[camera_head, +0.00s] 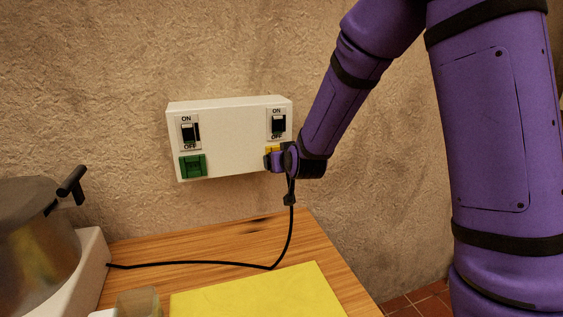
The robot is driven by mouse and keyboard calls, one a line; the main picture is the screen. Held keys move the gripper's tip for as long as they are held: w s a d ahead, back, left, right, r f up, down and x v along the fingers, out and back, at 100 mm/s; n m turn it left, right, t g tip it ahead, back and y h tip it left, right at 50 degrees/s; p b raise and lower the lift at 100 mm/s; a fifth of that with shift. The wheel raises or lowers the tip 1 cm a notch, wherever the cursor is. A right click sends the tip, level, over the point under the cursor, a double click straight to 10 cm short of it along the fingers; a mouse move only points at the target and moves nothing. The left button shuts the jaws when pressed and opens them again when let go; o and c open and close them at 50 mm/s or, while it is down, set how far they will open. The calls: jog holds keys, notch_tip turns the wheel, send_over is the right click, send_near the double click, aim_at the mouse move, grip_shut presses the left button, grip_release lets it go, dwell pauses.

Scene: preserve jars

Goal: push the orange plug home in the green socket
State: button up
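The green socket (193,166) is at the lower left of a white wall box (232,138), and nothing is in it. My gripper (275,158) is at the lower right of the box, well to the right of the green socket. A small yellow-orange patch (272,149) shows just above the gripper tips; I cannot tell whether it is the plug or part of the box. A black cable (291,225) hangs from the gripper, with a thicker black piece near its top. The fingers and whatever is between them are mostly hidden, so their opening cannot be made out.
Two black switches marked ON and OFF, a left one (190,132) and a right one (278,123), are on the box. The cable runs over the wooden table (225,247) to a white-based pot (35,240). A yellow board (260,295) and a small container (140,302) are in front.

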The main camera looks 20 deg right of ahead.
jog(key=shift+w+f, duration=0.1)
jog(key=shift+w, duration=0.2)
jog(key=c, duration=1)
jog(key=shift+c, duration=0.2)
jog(key=shift+s+r, duration=0.3)
jog(key=shift+r, duration=0.05)
jog(key=r+v, duration=0.1)
jog(key=v, duration=1.4)
jog(key=shift+w+r, duration=0.25)
jog(key=shift+r, duration=0.1)
